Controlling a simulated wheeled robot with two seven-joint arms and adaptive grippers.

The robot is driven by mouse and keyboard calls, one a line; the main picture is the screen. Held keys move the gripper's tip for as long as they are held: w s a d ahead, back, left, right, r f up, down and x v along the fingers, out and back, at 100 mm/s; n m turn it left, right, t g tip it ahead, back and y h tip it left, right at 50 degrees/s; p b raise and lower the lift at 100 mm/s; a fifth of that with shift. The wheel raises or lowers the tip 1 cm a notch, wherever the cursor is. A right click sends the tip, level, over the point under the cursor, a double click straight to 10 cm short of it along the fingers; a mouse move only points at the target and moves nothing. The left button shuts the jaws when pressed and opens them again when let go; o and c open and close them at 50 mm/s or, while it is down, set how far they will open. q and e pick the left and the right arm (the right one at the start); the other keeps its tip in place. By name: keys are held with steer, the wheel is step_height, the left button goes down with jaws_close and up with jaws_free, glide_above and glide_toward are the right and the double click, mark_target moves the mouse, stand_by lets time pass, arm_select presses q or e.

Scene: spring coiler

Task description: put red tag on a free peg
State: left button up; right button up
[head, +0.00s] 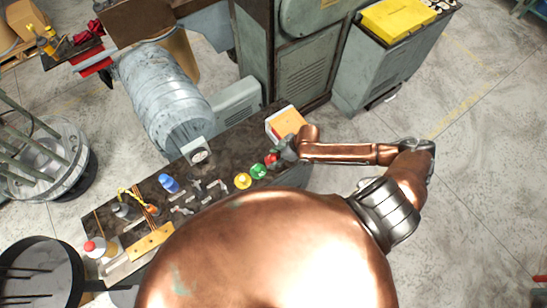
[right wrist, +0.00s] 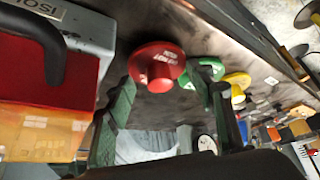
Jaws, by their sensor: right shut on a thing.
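The red tag (head: 270,160) is at the right end of a row on the dark bench. In the right wrist view the red tag (right wrist: 157,58) is a round disc with a raised middle and small pale print. I cannot make out a free peg. My left gripper is not in view.
A box with an orange front (head: 287,122) stands close behind my right gripper. Small metal parts and a blue item (head: 169,183) lie left on the bench (head: 228,150). A grey motor (head: 165,95) stands behind.

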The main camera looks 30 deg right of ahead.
steer(key=shift+f, duration=0.5)
stand_by(0.3)
steer(key=o, duration=1.3)
steer(key=shift+c, duration=0.2)
